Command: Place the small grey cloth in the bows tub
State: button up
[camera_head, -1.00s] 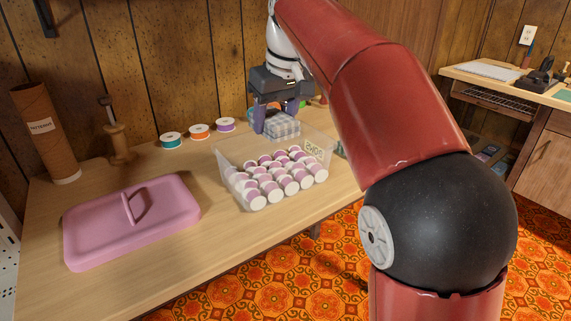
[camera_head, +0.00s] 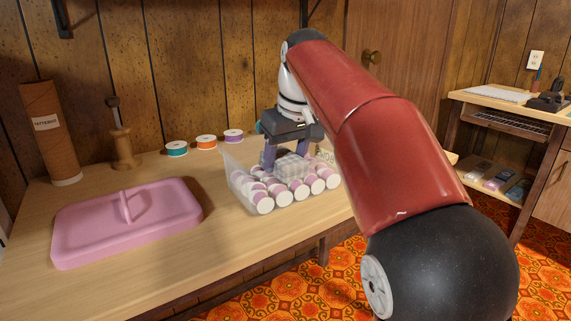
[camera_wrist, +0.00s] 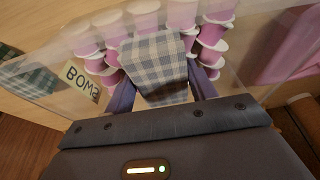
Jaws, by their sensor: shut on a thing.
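The small grey checked cloth (camera_head: 292,163) is held between the fingers of my gripper (camera_head: 287,155). In the wrist view the cloth (camera_wrist: 160,62) shows as a folded grey-and-white block between both fingers (camera_wrist: 162,88). The clear bows tub (camera_head: 232,172) stands on the table with several white-and-purple spools in it. Its label (camera_wrist: 82,81) shows in the wrist view. My gripper is over the back part of the tub, and the cloth is low, near or among the spools. I cannot tell whether it touches them.
A pink lid with a handle (camera_head: 165,212) lies left of the tub. A green checked cloth (camera_wrist: 32,76) shows beside the tub in the wrist view.

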jog(key=shift+f, duration=0.15)
jog(key=o, duration=1)
jog(key=p+v, duration=0.4)
jog(key=v, duration=0.8)
jog(key=shift+r, duration=0.2)
jog(key=shift+s, duration=0.1)
